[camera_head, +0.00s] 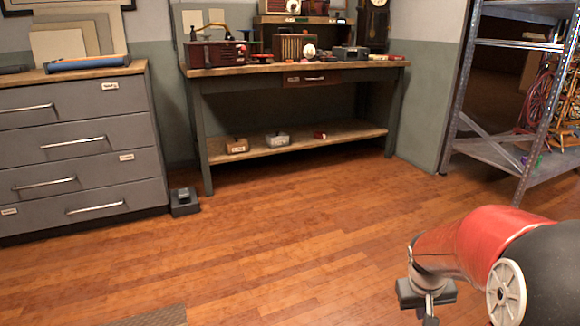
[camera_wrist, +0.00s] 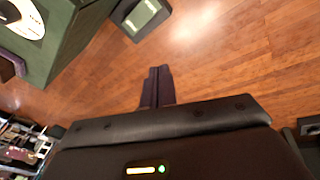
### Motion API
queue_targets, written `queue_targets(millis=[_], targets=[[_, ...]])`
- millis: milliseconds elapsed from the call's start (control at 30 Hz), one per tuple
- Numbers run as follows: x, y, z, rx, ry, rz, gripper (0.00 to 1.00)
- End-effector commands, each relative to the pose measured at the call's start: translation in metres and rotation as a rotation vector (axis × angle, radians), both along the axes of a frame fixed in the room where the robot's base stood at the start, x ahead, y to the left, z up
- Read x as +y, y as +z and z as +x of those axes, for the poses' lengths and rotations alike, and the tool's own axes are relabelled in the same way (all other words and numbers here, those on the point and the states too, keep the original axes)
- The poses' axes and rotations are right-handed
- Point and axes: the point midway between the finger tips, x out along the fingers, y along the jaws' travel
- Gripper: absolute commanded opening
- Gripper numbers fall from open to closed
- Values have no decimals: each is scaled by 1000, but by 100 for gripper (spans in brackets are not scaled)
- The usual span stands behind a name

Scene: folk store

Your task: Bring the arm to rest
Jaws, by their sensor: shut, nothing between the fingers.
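My arm, with a red and black link, reaches in from the lower right of the head view. My gripper (camera_wrist: 157,86) shows in the wrist view with its two dark fingers side by side, shut and empty. It is over open wooden floor, touching nothing that I can see. In the head view the end of the arm hangs low at the right, and the fingertips there are too small or cut off to make out.
A grey drawer cabinet (camera_head: 75,145) stands at the left. A workbench (camera_head: 240,160) with radios stands at the back. A metal shelf rack (camera_head: 490,165) is at the right. A small dark box (camera_head: 184,203) sits on the floor by the cabinet. The middle wooden floor (camera_head: 270,250) is clear.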

Motion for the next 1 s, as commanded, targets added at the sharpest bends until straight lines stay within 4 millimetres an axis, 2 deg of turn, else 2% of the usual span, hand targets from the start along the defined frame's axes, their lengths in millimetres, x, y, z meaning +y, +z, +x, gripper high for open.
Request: queue_targets(millis=[33,100,300,400,500,633,767,1000], targets=[[17,28,-8,-36,12,-8,0],[38,56,-22,-75,19,-5,0],[93,118,-72,-193,53,46,0],[115,138,-98,-246,77,89,0],[132,150,-120,-286,100,133,0],[144,158,-139,-318,121,174,0],[148,159,-146,-327,129,191,0],[148,159,-146,-327,129,191,0]])
